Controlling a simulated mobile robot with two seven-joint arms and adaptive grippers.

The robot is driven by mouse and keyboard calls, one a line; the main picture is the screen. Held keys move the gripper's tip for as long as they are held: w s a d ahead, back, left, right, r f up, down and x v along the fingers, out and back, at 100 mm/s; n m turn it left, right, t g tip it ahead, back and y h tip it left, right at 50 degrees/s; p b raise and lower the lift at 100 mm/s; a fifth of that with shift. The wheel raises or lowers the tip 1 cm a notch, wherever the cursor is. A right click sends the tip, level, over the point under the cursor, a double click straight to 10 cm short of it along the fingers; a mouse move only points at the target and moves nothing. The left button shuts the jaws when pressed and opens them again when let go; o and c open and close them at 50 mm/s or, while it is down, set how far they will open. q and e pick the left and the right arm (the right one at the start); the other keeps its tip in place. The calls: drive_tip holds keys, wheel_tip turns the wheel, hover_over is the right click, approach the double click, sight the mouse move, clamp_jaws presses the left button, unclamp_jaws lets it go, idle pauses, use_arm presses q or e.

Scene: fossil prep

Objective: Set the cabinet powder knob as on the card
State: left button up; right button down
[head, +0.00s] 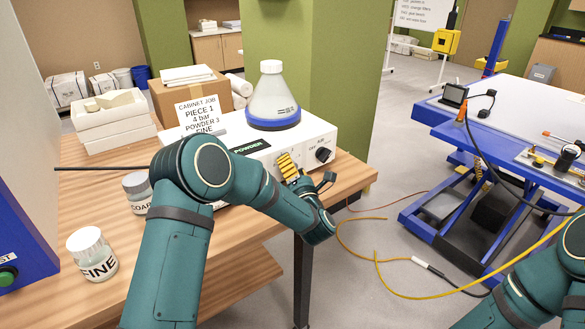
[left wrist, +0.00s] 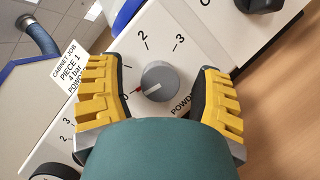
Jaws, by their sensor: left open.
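The card (head: 198,115) reads "CABINET JOB, PIECE 1, 4 bar, POWDER 3, FINE" and stands at the white unit (head: 318,138). It also shows in the left wrist view (left wrist: 72,72). The grey powder knob (left wrist: 157,82) sits on the panel. Its pale line points lower left, by a red mark near the 0. The 2 and 3 show above it; the 1 is not visible. My left gripper (left wrist: 162,70) is open, its yellow fingers on either side of the knob, with gaps visible. In the head view, the gripper (head: 289,166) hides the knob. My right gripper is out of view.
A powder flask (head: 272,97) stands on the unit. A black knob (head: 323,155) is on the panel's right. A jar marked FINE (head: 92,254) and another jar (head: 137,192) stand on the wooden bench (head: 348,180). A blue-framed table (head: 520,125) is at right.

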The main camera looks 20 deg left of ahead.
use_arm(q)
clamp_jaws()
